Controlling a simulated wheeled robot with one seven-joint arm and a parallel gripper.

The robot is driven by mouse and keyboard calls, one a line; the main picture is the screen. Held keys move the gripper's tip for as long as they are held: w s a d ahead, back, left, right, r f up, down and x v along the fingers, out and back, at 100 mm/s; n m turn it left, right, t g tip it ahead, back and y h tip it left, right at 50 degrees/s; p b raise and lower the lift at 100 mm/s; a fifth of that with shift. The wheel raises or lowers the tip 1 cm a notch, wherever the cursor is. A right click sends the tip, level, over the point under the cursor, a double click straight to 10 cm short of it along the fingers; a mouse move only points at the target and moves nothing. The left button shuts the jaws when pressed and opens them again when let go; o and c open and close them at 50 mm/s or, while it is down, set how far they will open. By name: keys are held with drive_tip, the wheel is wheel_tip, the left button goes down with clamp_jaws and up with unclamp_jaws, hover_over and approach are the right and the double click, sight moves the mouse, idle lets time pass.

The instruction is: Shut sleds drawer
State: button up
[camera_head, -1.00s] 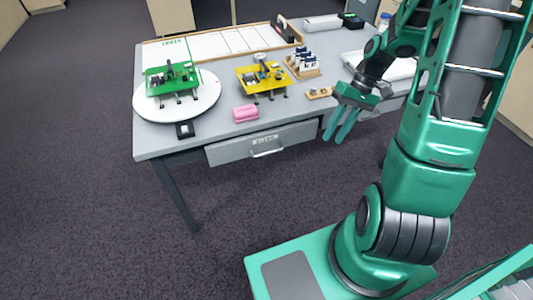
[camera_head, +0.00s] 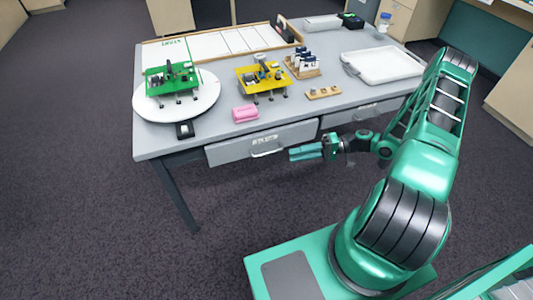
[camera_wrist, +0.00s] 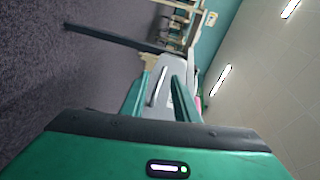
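A grey drawer (camera_head: 232,152) with a small white label and a bar handle (camera_head: 267,153) stands pulled out from the front left of the table; its label is too small to read. My gripper (camera_head: 291,153) is just right of that handle, in front of the drawer face, with its fingers pointing left. In the wrist view its two green fingers (camera_wrist: 160,98) are apart, with nothing held. The handle (camera_wrist: 161,83) shows between and beyond them, against the grey drawer front. I cannot tell whether a finger touches the drawer.
A second drawer (camera_head: 365,112) is at the table's front right. The grey table (camera_head: 215,127) carries a white round board (camera_head: 208,99), green and yellow models, a pink block (camera_head: 245,113) and a white tray (camera_head: 398,66). Carpet in front of the table is clear on the left.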

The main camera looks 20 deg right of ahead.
sight(268, 153)
drive_tip(key=w+a+t, duration=0.1)
drive_tip(key=a, duration=0.2)
drive_tip(key=w+a+m+t+y, duration=0.1)
drive_tip(key=w+a, duration=0.1)
drive_tip(key=a, duration=0.1)
drive_tip(key=w+a+f+t, duration=0.1)
drive_tip(key=w+a, duration=0.1)
drive_tip(key=a, duration=0.2)
drive_tip(key=shift+w+a+t+y, duration=0.1)
drive_tip(key=shift+t+y, duration=0.2)
drive_tip(key=shift+c, duration=0.7)
clamp_jaws()
